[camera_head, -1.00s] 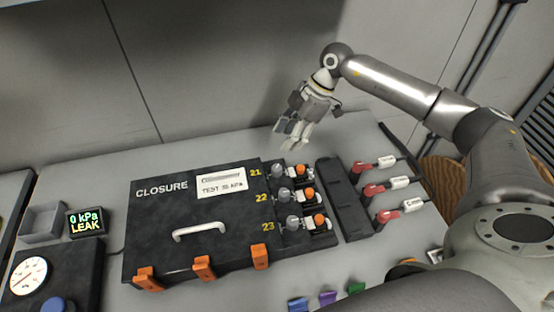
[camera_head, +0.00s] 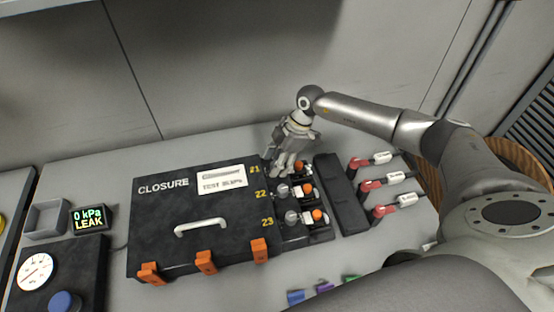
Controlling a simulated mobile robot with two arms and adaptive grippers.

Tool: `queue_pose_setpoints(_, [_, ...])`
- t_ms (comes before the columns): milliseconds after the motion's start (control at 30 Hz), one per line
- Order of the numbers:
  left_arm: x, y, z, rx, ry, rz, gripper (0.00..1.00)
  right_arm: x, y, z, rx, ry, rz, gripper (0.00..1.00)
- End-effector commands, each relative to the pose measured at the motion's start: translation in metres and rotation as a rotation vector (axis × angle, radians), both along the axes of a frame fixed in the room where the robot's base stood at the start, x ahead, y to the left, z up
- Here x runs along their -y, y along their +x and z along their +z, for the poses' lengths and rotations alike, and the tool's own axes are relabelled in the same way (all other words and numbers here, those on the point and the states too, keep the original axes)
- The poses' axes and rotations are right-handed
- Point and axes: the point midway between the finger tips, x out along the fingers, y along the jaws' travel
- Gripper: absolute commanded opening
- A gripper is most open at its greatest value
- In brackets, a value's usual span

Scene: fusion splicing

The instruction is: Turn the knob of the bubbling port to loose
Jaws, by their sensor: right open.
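The black closure box (camera_head: 160,225) has a port strip on its right side with rows marked 21, 22 and 23. Row 22 has a grey knob (camera_head: 282,191) and an orange cap (camera_head: 306,188). Row 23 has a grey knob (camera_head: 291,217) and an orange cap (camera_head: 318,214). My right gripper (camera_head: 277,170) is open, fingers pointing down, over row 21. I cannot tell whether the fingers touch the knob. No bubbles can be made out at any port. My left gripper is out of view.
A display (camera_head: 89,219) reads 0 kPa LEAK. A gauge (camera_head: 36,272) and a blue knob (camera_head: 64,302) are at the lower left. A black block (camera_head: 341,195) and several red-and-white connectors (camera_head: 383,209) stand right of the ports. Orange latches (camera_head: 205,261) line the box front.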

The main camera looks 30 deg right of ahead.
Motion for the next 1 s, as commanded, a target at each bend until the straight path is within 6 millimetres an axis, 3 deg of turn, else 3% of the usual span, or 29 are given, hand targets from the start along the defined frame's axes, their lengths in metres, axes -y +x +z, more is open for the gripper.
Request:
queue_pose_setpoints(167, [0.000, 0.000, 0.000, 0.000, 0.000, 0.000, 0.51, 0.000, 0.000, 0.000, 0.000, 0.000, 0.000, 0.48])
queue_pose_setpoints(533, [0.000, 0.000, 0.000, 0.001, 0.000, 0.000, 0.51, 0.000, 0.000, 0.000, 0.000, 0.001, 0.000, 0.04])
queue_pose_setpoints(1000, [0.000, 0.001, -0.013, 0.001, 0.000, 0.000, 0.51, 0.000, 0.002, 0.000, 0.001, 0.000, 0.243, 0.04])
